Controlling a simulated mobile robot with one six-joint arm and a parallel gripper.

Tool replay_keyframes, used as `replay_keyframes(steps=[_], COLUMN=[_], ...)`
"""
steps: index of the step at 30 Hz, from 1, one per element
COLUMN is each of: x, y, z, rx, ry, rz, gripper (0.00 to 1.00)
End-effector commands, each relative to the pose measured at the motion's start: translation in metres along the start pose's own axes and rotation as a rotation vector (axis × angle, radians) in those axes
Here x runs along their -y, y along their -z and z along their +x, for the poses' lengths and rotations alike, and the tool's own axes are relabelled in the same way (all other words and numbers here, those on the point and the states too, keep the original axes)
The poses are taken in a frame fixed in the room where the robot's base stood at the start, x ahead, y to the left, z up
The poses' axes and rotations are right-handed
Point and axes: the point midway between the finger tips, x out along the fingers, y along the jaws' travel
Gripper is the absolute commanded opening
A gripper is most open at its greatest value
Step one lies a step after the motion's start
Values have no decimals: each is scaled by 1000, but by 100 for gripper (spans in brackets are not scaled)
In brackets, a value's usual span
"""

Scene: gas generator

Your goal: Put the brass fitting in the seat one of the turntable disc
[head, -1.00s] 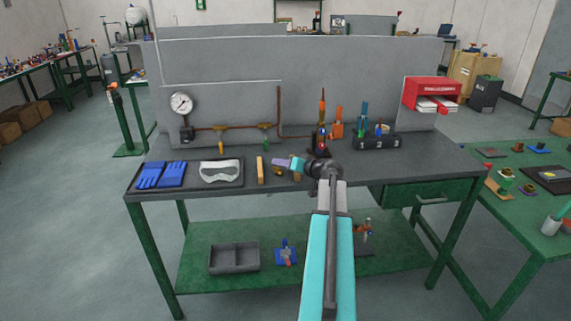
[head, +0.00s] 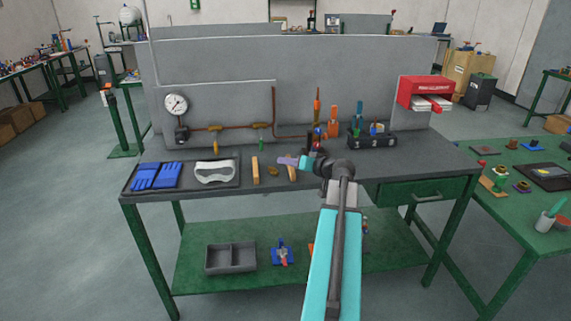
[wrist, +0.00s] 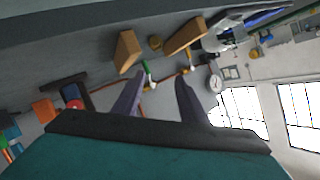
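A small round brass piece (head: 273,171), which looks like the brass fitting, lies on the grey bench top between two wooden blocks. It also shows in the wrist view (wrist: 155,43), beyond the fingers. My gripper (head: 288,161) is above the bench, a little right of the brass piece in the head view, and points left. In the wrist view its two purple-grey fingers (wrist: 158,98) stand apart with nothing between them. I cannot make out the turntable disc or its seat one in either view.
Wooden blocks (head: 255,170) (head: 292,172) flank the brass piece. A tray with goggles (head: 215,171) and blue gloves (head: 156,176) is at the left. Copper piping with a gauge (head: 176,104) runs behind. A black toolbox (head: 372,139) is right. A green table (head: 500,215) holds small parts.

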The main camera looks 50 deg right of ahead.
Motion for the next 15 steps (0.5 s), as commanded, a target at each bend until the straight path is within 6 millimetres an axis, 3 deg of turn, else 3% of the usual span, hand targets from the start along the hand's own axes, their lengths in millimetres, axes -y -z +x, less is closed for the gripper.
replay_keyframes(steps=[7, 15], x=[0, 0], y=[-1, 0], z=[-38, -56], rx=[-2, 0], ry=[-1, 1], rz=[1, 1], gripper=[38, 38])
